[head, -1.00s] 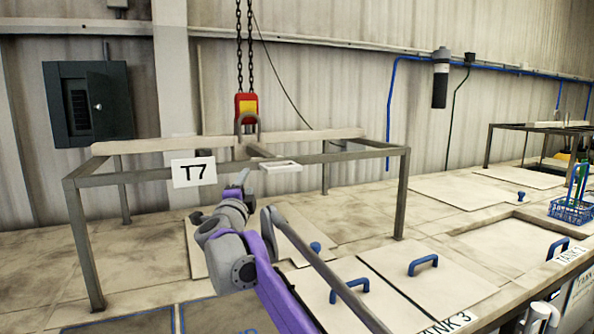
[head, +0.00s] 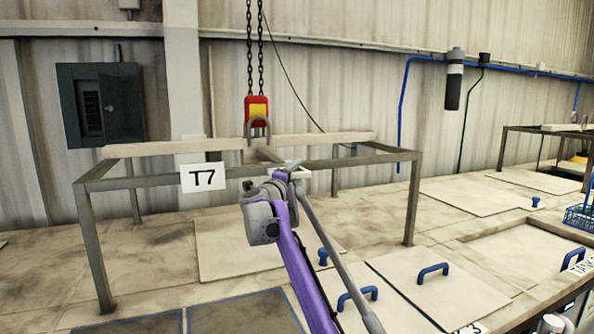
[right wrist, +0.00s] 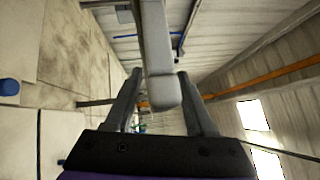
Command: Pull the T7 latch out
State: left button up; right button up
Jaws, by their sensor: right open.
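The T7 sign (head: 203,177) hangs on the front rail of a grey metal frame (head: 410,200). A pale latch handle (head: 304,174) shows at that rail, right of the sign, mostly hidden behind my right gripper (head: 290,167). In the right wrist view my right gripper (right wrist: 159,75) is open, its two fingers apart. A pale grey bar (right wrist: 156,40), seemingly the latch handle, runs down between them in the picture; I cannot tell whether they touch it. My left gripper is not in view.
A red and yellow hoist hook block (head: 257,111) hangs on chains over the frame's pale crossbeam (head: 335,137). Tank lids with blue handles (head: 433,271) lie at the lower right. A blue basket (head: 580,217) stands at the right edge.

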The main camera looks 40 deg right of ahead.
jog(key=shift+d, duration=0.2)
jog(key=shift+c, duration=0.2)
grip_shut()
jog(key=shift+r, duration=0.2)
dwell(1.0)
